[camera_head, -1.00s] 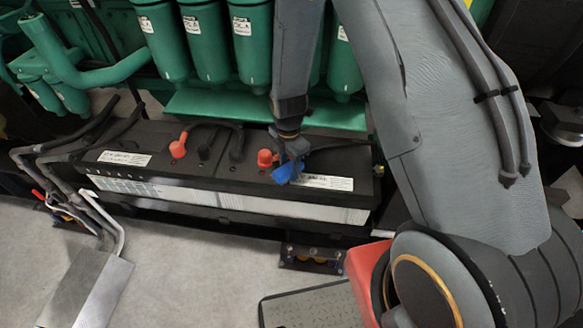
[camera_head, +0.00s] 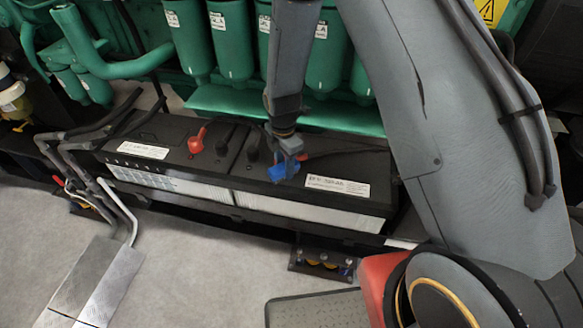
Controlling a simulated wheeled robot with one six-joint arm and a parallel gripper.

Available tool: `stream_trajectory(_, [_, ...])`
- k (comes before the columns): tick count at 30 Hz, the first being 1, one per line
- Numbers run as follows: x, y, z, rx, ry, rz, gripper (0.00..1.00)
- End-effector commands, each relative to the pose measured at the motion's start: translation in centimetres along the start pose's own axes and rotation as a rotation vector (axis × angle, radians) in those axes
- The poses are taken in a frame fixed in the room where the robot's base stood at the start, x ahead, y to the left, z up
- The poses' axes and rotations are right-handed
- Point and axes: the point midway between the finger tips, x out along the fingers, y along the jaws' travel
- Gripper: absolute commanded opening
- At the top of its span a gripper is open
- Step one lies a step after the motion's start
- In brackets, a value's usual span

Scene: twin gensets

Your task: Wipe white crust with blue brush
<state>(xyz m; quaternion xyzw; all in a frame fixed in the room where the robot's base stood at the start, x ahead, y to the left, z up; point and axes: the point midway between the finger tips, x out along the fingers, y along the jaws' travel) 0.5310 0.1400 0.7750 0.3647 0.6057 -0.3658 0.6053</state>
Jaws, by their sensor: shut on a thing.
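My gripper (camera_head: 288,153) hangs at the end of my arm over the right-hand black battery (camera_head: 345,208). It is shut on the blue brush (camera_head: 284,171), which points down at the top of that battery. Whether the bristles touch the battery I cannot tell. I cannot make out the white crust; it may be hidden or too small.
The left battery (camera_head: 150,168) carries a red terminal cap (camera_head: 197,142). Dark cables (camera_head: 75,150) and a pale pipe (camera_head: 118,208) run at the left. Green filter cylinders (camera_head: 232,45) and a green ledge (camera_head: 225,103) stand close behind. Grey floor (camera_head: 200,270) lies open in front.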

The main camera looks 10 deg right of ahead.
Motion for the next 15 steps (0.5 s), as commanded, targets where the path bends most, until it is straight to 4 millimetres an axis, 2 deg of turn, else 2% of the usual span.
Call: stream_trajectory(15, [-0.7, 0.41, -0.3, 0.0, 0.0, 0.002, 0.15])
